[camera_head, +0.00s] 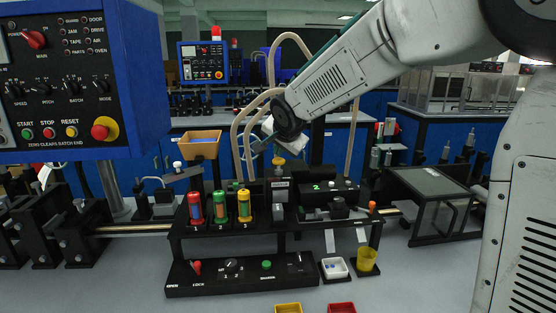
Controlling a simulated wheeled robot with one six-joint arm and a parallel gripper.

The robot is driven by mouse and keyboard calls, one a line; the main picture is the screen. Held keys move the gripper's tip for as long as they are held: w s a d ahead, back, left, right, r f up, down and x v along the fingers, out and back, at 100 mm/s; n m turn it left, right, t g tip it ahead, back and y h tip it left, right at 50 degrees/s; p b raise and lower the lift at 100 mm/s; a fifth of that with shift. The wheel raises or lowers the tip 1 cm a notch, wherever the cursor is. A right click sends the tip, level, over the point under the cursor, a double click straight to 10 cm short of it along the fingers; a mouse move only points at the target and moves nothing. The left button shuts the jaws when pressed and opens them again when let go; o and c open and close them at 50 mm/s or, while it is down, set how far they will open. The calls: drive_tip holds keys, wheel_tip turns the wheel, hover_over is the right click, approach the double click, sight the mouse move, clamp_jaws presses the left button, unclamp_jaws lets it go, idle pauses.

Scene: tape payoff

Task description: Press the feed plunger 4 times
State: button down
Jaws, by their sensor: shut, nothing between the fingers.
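Red, green and yellow numbered tubes (219,207) stand in the black rack. An orange-tan bin (201,146) is at left. A control box (70,75) hangs at upper left. Pale hoses (237,140) curve near my wrist. A white tray (334,267) and yellow cup (367,260) sit at front right.

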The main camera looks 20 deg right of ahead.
sight(279, 160)
drive_tip(key=shift+f, duration=1.3)
idle(1.0)
drive_tip(key=shift+r, duration=1.7)
drive_tip(key=shift+r, duration=0.1)
drive_tip(key=shift+r, duration=2.45)
wheel_tip(279, 160, up, 4)
drive_tip(key=shift+f, duration=0.15)
